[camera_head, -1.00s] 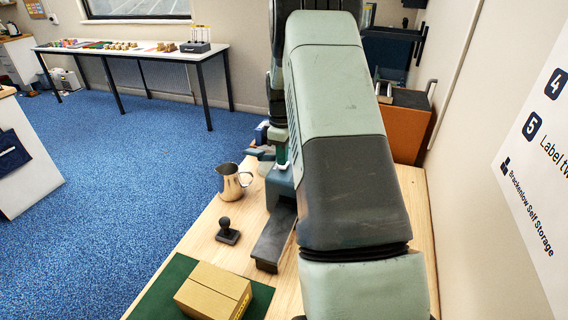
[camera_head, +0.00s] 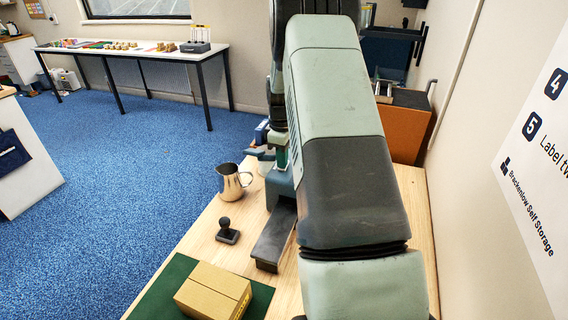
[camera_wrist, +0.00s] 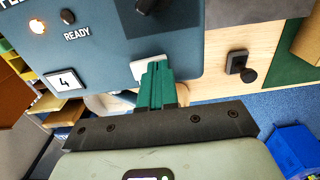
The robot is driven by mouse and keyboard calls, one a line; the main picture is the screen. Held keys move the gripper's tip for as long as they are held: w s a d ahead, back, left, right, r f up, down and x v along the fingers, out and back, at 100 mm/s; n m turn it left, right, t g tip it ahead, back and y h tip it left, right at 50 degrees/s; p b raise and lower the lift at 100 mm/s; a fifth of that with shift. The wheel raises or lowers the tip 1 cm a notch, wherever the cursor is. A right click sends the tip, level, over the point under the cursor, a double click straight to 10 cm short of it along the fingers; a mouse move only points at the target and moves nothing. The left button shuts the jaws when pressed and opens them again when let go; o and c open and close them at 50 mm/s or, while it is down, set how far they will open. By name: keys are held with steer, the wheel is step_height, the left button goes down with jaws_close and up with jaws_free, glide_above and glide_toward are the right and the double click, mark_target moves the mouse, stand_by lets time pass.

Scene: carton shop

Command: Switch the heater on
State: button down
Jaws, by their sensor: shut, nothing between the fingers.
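The heater, a blue-grey machine, fills the upper left of the wrist view (camera_wrist: 100,50). Its panel carries a READY label, a "4" plate and a small glowing lamp (camera_wrist: 37,26). A white rocker-like switch (camera_wrist: 146,69) sits near the panel's lower edge. My gripper (camera_wrist: 156,66) is shut and empty, its green fingertips over the switch and partly hiding it. I cannot tell whether they touch it. In the head view the heater (camera_head: 281,188) is mostly hidden by my arm, with my green fingers (camera_head: 282,157) just above it.
A metal jug (camera_head: 233,182), a black stamp (camera_head: 228,232) and a carton (camera_head: 213,291) on a green mat (camera_head: 160,297) stand on the wooden bench (camera_head: 200,240). An orange-brown box (camera_head: 405,130) is at the back right. The wall is close on the right.

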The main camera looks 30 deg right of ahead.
step_height(320, 180, up, 7)
stand_by(0.7)
steer(key=shift+f, duration=0.2)
step_height(320, 180, down, 7)
steer(key=shift+r, duration=0.1)
stand_by(0.4)
